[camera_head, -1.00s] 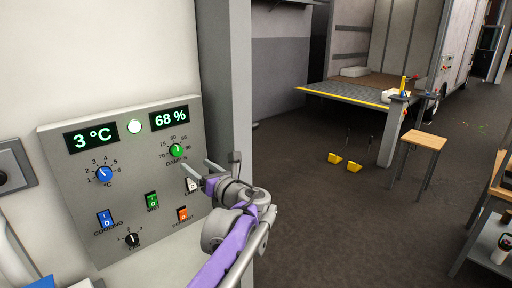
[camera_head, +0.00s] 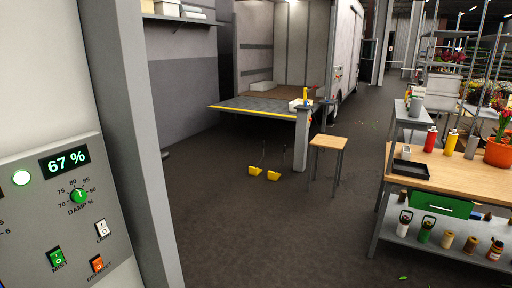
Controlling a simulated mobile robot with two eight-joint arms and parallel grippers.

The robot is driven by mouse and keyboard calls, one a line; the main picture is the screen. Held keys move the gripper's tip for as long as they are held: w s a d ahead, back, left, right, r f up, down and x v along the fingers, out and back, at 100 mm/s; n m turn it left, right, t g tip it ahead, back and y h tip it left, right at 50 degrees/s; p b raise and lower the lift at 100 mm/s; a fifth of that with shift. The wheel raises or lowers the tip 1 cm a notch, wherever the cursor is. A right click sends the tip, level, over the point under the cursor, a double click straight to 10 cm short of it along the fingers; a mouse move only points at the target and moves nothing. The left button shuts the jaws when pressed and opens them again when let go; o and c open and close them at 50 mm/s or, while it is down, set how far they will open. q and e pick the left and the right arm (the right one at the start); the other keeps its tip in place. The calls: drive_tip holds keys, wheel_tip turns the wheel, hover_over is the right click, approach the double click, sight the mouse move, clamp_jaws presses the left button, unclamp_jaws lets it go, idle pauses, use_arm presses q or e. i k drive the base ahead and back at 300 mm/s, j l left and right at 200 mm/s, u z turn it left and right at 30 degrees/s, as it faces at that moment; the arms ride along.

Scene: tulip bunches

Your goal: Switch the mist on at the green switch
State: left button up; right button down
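The green MIST switch (camera_head: 57,258) sits low on the grey control panel (camera_head: 30,220) at the left edge of the head view. Its rocker is too small to tell which way it is pressed. Above it are the green DAMP dial (camera_head: 78,196) and a display (camera_head: 65,161) reading 67 %. A white LAMP switch (camera_head: 102,228) and an orange DEFROST switch (camera_head: 97,264) are to its right. The panel's left part is cut off by the picture edge. Neither of my grippers shows.
A grey post (camera_head: 140,150) stands just right of the panel. A wooden stool (camera_head: 327,144) and two yellow items (camera_head: 264,172) stand on the open dark floor. A workbench (camera_head: 450,176) with pots and bottles is at the right, a truck (camera_head: 345,45) behind.

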sight(57, 258)
drive_tip(key=u, duration=1.65)
